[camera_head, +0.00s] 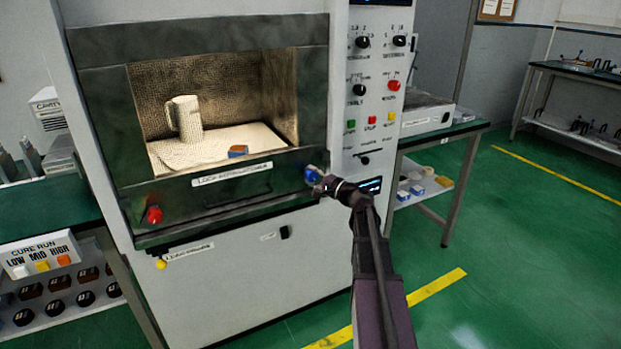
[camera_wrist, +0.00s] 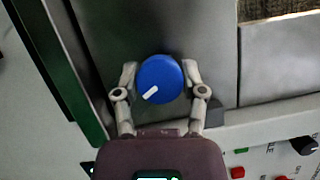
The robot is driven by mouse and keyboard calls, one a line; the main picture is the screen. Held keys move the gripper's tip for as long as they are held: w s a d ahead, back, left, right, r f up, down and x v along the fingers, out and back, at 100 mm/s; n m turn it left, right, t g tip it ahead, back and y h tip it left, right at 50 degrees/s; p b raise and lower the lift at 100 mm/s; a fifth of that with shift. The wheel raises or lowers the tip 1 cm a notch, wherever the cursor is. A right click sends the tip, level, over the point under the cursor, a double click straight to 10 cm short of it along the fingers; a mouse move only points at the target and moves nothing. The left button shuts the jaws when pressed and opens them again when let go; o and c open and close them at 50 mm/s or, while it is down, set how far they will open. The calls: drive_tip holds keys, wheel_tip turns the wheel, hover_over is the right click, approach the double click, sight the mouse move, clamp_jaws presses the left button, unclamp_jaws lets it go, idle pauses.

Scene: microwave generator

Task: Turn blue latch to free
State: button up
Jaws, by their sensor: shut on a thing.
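The blue latch (camera_head: 312,174) is a round blue knob at the lower right corner of the dark microwave door frame. In the wrist view the blue latch (camera_wrist: 160,80) shows a white mark pointing to the lower left. My gripper (camera_head: 318,180) is at the latch; in the wrist view my gripper (camera_wrist: 159,82) has one finger on each side of the knob and is shut on it. Part of the latch is hidden behind my gripper in the head view.
A red knob (camera_head: 154,214) sits at the door's lower left. A control panel (camera_head: 377,100) with knobs and coloured buttons is right of the door.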

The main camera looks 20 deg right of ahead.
drive_tip(key=o, duration=1.2)
drive_tip(key=shift+c, duration=0.2)
drive_tip(key=shift+s, duration=0.1)
